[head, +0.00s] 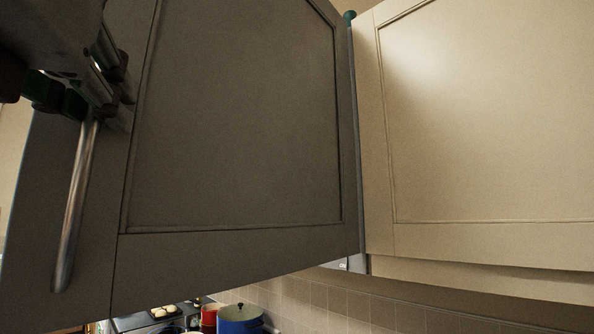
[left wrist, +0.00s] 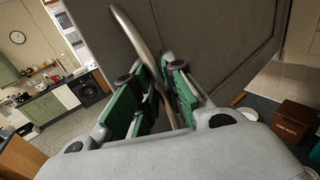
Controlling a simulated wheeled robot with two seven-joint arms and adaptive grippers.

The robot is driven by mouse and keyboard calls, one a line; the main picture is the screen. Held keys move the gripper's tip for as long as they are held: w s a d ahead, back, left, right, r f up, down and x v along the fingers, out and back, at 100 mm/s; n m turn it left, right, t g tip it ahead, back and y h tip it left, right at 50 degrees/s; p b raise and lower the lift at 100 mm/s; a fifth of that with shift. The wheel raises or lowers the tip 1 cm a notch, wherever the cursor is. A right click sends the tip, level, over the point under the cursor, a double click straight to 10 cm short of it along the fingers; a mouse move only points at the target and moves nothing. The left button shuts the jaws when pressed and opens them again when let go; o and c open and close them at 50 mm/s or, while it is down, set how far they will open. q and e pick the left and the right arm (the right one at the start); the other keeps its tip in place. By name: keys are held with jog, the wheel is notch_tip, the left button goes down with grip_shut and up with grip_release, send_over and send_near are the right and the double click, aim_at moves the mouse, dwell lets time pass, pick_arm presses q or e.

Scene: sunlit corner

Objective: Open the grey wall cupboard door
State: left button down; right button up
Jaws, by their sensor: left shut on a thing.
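The grey wall cupboard door (head: 240,120) fills the middle of the head view. It stands swung out at an angle, its right edge by the beige cupboard and its left edge nearer to me. What lies behind it is hidden. Its metal bar handle (head: 77,205) runs upright near the left edge. My left gripper (head: 95,105) is at the handle's upper part, shut on it. In the left wrist view, the handle (left wrist: 137,35) passes between the green finger pads of the gripper (left wrist: 170,95), in front of the door (left wrist: 220,40). My right gripper is not in view.
A beige wall cupboard (head: 480,120) adjoins on the right, its front shut. Below are a blue pot (head: 240,320), a red pot (head: 209,315) and a tray of pale rounds (head: 165,312). The left wrist view shows a brown box (left wrist: 293,122) and open floor (left wrist: 75,130).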

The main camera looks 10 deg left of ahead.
pick_arm(q)
jog(key=shift+a, duration=0.1)
jog(key=c, duration=1.6)
grip_release()
jog(key=shift+s, duration=0.1)
jog(key=shift+o, duration=0.7)
jog(key=v, duration=1.2)
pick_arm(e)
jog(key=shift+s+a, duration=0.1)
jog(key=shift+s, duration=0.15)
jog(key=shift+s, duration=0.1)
